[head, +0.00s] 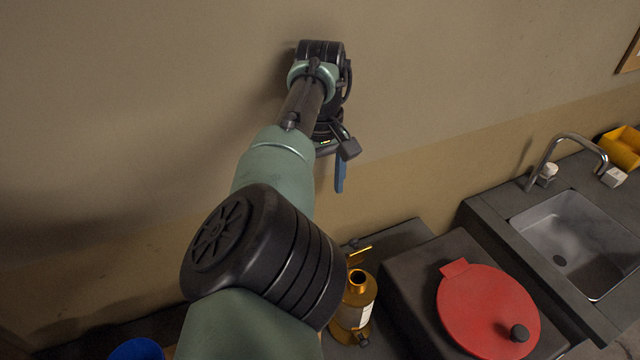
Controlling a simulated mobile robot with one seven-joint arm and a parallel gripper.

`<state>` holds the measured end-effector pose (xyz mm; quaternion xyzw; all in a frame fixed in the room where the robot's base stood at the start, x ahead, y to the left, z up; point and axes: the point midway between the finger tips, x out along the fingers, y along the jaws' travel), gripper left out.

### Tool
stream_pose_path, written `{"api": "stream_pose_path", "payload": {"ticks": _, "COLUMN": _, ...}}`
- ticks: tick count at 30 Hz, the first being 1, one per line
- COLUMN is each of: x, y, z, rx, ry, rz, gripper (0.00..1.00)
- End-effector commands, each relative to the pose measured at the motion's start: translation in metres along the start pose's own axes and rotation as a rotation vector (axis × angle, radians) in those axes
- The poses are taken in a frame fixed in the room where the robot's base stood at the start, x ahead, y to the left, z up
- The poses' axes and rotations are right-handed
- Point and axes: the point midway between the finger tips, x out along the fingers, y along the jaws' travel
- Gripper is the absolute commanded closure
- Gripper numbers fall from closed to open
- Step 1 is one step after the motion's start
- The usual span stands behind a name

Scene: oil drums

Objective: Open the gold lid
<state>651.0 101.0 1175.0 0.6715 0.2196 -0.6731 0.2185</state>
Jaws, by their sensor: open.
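A gold can-like object (354,308) with a pale label stands low in the head view, just right of my arm's black joint. Its round top (358,281) is gold, but I cannot tell whether this is a lid or an open neck. A thin gold piece (361,254) shows just behind it. My gripper (341,175) is at the end of the raised arm, near the wall, above and well apart from the gold object. One blue finger shows pointing down; it is open, with nothing seen in it. My arm may hide part of the gold object.
A round red lid (480,305) with a black knob lies on a dark box (420,270) to the right. Further right are a sink (575,240), a faucet (565,140) and a yellow bin (624,146). A blue round thing (137,349) shows at the bottom left.

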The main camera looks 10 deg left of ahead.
Motion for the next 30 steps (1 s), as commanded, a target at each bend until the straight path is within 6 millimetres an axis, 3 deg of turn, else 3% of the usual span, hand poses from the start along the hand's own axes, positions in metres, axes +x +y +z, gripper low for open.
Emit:
{"api": "stream_pose_path", "payload": {"ticks": 5, "x": -0.002, "y": 0.0, "z": 0.0, "rx": 0.0, "ry": 0.0, "rz": 0.0, "gripper": 0.2}}
{"api": "stream_pose_path", "payload": {"ticks": 30, "x": -0.086, "y": 0.0, "z": 0.001, "rx": 0.001, "ry": 0.0, "rz": 0.0, "gripper": 0.2}}
